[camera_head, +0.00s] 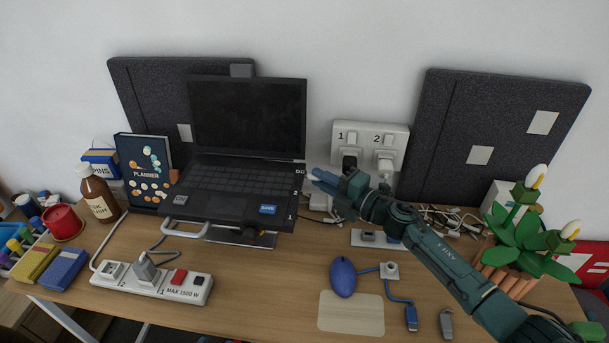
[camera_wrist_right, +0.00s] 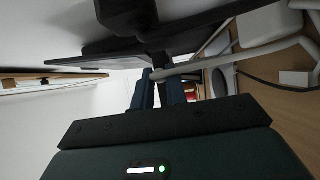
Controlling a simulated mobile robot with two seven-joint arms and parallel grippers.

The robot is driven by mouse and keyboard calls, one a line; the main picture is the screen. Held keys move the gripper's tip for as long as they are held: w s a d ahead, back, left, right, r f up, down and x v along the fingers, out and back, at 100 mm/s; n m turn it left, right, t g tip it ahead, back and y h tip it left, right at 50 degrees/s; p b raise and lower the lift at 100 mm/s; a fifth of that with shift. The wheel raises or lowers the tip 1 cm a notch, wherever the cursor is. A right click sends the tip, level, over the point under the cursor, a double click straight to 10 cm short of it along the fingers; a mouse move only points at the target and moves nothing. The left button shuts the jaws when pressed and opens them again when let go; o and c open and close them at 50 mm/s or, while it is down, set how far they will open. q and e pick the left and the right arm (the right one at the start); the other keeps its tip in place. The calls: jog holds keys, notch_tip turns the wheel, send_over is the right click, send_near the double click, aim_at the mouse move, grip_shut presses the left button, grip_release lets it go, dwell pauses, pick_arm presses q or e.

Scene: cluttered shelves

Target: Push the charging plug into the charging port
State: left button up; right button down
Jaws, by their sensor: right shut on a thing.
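The black laptop (camera_head: 245,150) stands open on the desk. A "DC" label (camera_head: 299,171) marks the charging port's place on its right edge; the port opening is too small to make out. My right gripper (camera_head: 314,179) is just right of that edge, its blue fingers pointing at it. It is shut on the charging plug, of which only a small pale tip (camera_head: 309,176) shows. In the wrist view a pale cable (camera_wrist_right: 205,64) runs right from between the fingers (camera_wrist_right: 160,88), below the dark laptop (camera_wrist_right: 130,15). I cannot tell whether plug and port touch. My left gripper is not in view.
A wall socket (camera_head: 370,140) with plugs is behind my right arm. A blue mouse (camera_head: 343,277), a power strip (camera_head: 150,280), a planner (camera_head: 145,172) and a potted plant (camera_head: 525,240) stand around. Tangled cables (camera_head: 445,218) lie at right. Bare desk shows at the front.

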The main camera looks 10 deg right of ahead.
jog(key=shift+a, duration=0.35)
dwell(0.6)
jog(key=c, duration=1.3)
grip_release()
jog(key=v, duration=0.7)
jog(key=shift+s+d, duration=0.15)
jog(key=shift+s, duration=0.05)
